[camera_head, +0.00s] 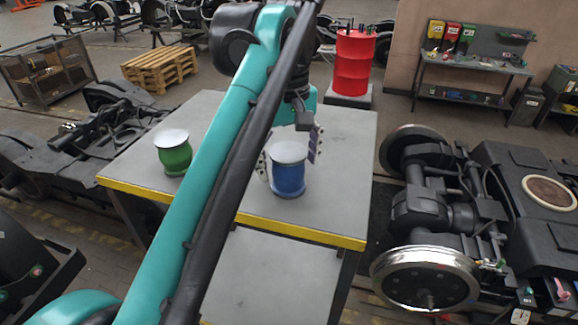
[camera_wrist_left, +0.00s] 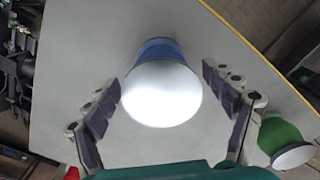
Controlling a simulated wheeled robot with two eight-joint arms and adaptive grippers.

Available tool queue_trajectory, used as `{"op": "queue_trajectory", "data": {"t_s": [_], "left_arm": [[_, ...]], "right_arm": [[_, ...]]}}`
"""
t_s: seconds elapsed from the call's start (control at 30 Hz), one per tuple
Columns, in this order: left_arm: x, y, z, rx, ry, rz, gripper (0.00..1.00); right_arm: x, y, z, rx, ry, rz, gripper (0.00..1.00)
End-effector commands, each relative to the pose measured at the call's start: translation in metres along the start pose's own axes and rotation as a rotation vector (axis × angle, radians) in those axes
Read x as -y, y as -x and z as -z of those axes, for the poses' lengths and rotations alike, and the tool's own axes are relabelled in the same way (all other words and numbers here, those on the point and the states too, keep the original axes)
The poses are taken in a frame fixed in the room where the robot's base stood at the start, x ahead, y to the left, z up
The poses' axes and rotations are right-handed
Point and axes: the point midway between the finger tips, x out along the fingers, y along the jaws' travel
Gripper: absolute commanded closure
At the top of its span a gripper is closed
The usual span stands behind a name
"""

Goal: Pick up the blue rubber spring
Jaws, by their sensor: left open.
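The blue rubber spring (camera_head: 289,176) stands upright on the grey table (camera_head: 345,150), near its yellow front edge. It has a pale round top plate, which looks large in the left wrist view (camera_wrist_left: 160,92). My left gripper (camera_head: 290,150) is open around the spring, with one finger on either side. In the left wrist view the two fingers (camera_wrist_left: 168,105) flank the top plate, with a visible gap at the right; the left finger is close to the plate's edge, and I cannot tell if it touches. My right gripper is not in view.
A green rubber spring (camera_head: 174,157) stands on the table to the left of the blue one. My left arm crosses above the table. A red drum (camera_head: 354,62) stands behind it, and a bogie with wheels (camera_head: 430,280) is to the right.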

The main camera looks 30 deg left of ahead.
Motion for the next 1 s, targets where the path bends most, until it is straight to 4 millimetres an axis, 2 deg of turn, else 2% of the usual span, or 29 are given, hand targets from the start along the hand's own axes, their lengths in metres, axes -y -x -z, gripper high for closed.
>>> {"op": "queue_trajectory", "data": {"t_s": [0.1, 0.33, 0.6, 1.0], "left_arm": [[0.0002, -0.0088, -0.0002, 0.000, 0.000, 0.000, 0.16], [0.0003, -0.0101, -0.0002, 0.000, 0.000, 0.000, 0.16], [0.0002, -0.0101, -0.0001, 0.000, 0.000, 0.000, 0.86], [0.0002, -0.0048, 0.0001, 0.000, 0.000, 0.000, 0.86]], "right_arm": [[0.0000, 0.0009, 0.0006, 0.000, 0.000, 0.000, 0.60], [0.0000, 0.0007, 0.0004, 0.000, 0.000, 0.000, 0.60], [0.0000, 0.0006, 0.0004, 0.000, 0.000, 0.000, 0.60], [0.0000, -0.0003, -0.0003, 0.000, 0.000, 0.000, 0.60]]}}
